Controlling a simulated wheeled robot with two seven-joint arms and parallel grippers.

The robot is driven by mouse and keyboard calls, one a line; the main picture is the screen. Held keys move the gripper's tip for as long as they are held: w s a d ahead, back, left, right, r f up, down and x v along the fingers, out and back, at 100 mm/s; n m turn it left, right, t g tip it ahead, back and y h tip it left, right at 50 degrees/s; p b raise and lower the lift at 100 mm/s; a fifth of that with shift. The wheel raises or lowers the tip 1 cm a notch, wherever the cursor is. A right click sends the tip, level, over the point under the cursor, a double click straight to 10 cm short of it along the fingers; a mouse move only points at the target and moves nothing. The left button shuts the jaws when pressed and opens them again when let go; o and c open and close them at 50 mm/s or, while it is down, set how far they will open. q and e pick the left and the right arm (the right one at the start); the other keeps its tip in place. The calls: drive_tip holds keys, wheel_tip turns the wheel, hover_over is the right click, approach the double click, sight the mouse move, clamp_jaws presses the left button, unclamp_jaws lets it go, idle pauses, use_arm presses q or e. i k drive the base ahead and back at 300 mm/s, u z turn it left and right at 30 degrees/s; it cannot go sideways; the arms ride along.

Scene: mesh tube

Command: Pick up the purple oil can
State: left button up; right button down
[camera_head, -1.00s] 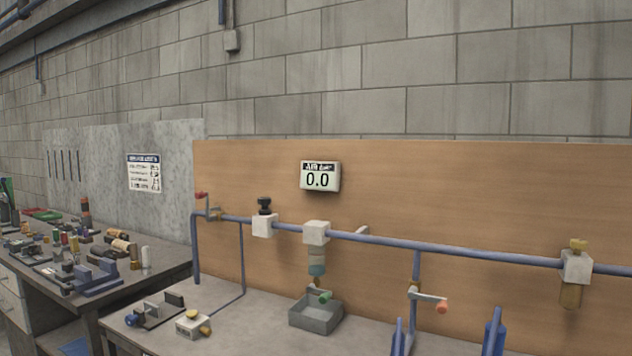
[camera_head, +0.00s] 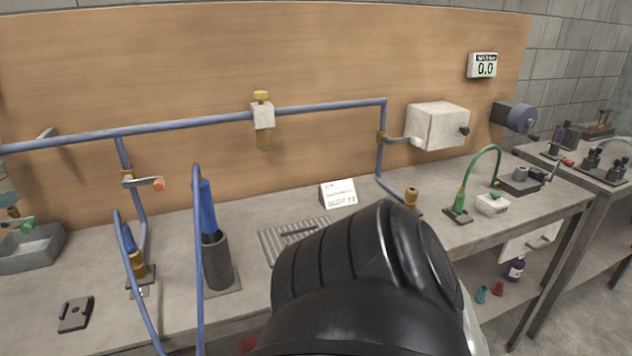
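A small purple item with a dark base (camera_head: 557,140) stands on the far right bench; it may be the purple oil can, but it is too small to be sure. A purple bottle with a pale label (camera_head: 516,270) stands low, under the right end of the main bench. Neither gripper shows in view. A large black link of my own arm fills the lower middle and hides part of the bench front. I cannot tell which arm it is.
The main bench (camera_head: 340,222) carries a dark cylinder (camera_head: 217,262) with a blue tool, a slotted grate (camera_head: 290,238), a white sign card (camera_head: 339,193) and a green hose (camera_head: 484,153). Blue pipe (camera_head: 180,124) runs along the wooden board. Small teal and red items lie under the bench.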

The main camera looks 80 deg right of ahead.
sight(515, 267)
drive_tip(key=z, duration=5.6)
drive_tip(key=i, duration=2.25)
drive_tip(key=u, duration=3.5)
drive_tip(key=i, duration=1.5)
